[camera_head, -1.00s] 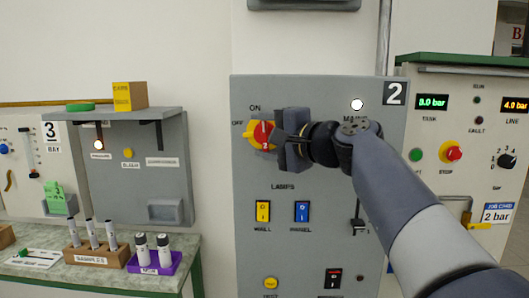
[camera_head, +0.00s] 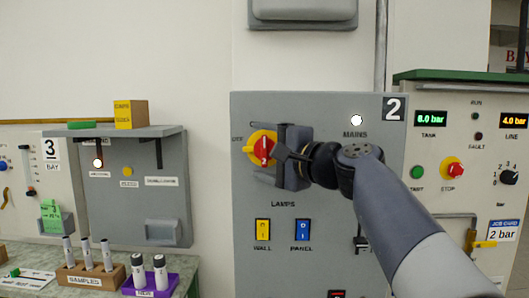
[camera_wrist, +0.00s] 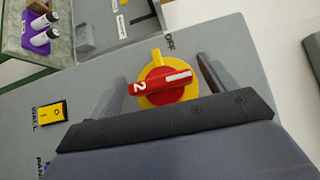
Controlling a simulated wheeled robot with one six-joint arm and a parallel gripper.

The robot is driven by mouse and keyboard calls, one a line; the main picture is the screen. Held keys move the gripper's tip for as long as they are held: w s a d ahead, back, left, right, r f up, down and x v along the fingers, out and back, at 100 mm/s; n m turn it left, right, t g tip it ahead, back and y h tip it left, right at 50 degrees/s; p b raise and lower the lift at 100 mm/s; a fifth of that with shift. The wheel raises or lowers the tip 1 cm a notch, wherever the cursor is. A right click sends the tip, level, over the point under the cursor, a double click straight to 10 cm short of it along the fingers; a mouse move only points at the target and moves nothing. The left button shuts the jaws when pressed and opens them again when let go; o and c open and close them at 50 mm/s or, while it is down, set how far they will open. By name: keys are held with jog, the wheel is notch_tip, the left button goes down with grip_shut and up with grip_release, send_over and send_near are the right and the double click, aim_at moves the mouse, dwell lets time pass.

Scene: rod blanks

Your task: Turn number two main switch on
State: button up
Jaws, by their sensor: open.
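The number two main switch (camera_head: 262,148) is a red rotary handle on a yellow round plate, on the upper left of the grey panel (camera_head: 330,215) marked 2. In the wrist view the red handle (camera_wrist: 165,84) shows a white 2 at its left end and a white bar at its right end. My gripper (camera_head: 276,152) is in front of the switch. In the wrist view its fingers (camera_wrist: 161,72) are open on either side of the handle, with gaps visible. The gripper partly covers the switch in the head view. An OFF label is left of the switch.
A round white lamp (camera_head: 356,120) is lit above the MAINS label. Yellow (camera_head: 262,229) and blue (camera_head: 302,229) lamp switches sit below my gripper. A pump panel (camera_head: 460,150) stands right. A shelf (camera_head: 120,132) and bench with sample racks are left.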

jog(key=shift+d, duration=0.1)
jog(key=b+v, duration=0.2)
jog(key=v, duration=0.8)
jog(key=shift+s+d, duration=0.2)
jog(key=shift+s, duration=0.1)
jog(key=p+x, duration=0.2)
jog(key=x, duration=0.9)
jog(key=shift+w+a+r, duration=0.1)
jog(key=shift+r, duration=0.05)
jog(key=shift+p, duration=0.65)
jog(key=shift+n+g, duration=0.3)
jog(key=shift+f+b, duration=0.3)
jog(key=shift+b, duration=0.2)
